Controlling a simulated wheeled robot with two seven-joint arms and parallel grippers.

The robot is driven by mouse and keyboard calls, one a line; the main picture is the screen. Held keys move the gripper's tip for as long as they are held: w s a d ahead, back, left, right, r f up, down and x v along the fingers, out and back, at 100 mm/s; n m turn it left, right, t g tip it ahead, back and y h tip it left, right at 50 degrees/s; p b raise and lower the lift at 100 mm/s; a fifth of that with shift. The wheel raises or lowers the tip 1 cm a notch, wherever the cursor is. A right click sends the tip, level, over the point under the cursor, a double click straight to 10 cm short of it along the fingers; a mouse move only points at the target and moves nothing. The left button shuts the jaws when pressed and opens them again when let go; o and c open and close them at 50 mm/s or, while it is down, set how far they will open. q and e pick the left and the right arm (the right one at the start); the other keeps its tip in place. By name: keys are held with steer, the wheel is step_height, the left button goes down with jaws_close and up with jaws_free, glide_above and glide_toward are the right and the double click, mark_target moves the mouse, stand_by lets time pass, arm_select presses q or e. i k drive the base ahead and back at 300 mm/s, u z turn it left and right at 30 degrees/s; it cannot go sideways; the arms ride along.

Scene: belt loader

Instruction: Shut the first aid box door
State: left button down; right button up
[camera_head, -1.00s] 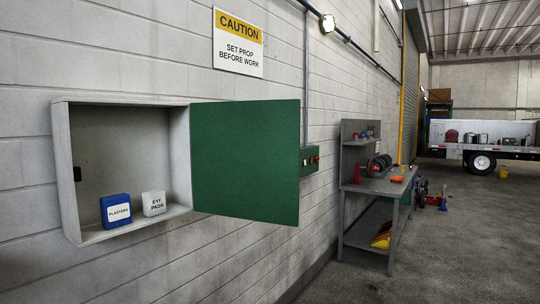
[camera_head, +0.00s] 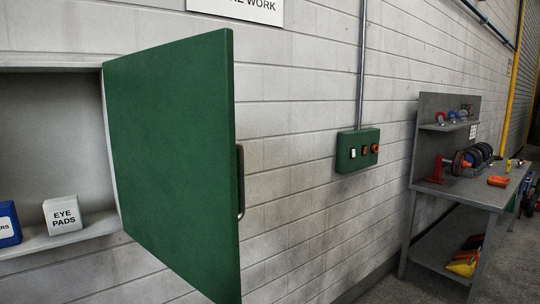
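The first aid box (camera_head: 50,66) is a grey wall cabinet at the left, with its front open. Its green door (camera_head: 172,150) stands swung out, hinged on the box's right side. A dark bar handle (camera_head: 240,182) shows at the door's right edge, on the far face. Inside the box are a white EYE PADS pack (camera_head: 62,214) and a blue pack (camera_head: 8,224) cut off by the left edge. Neither of my grippers is in view.
A green switch box (camera_head: 357,150) with a conduit is on the block wall right of the door. A grey workbench (camera_head: 468,188) with reels and tools stands further right. Bare floor (camera_head: 515,265) shows at the lower right.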

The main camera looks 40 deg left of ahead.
mark_target(178, 160)
steer(key=i, duration=1.6)
steer(key=u, duration=3.75)
steer(key=i, duration=0.5)
steer(key=z, duration=0.05)
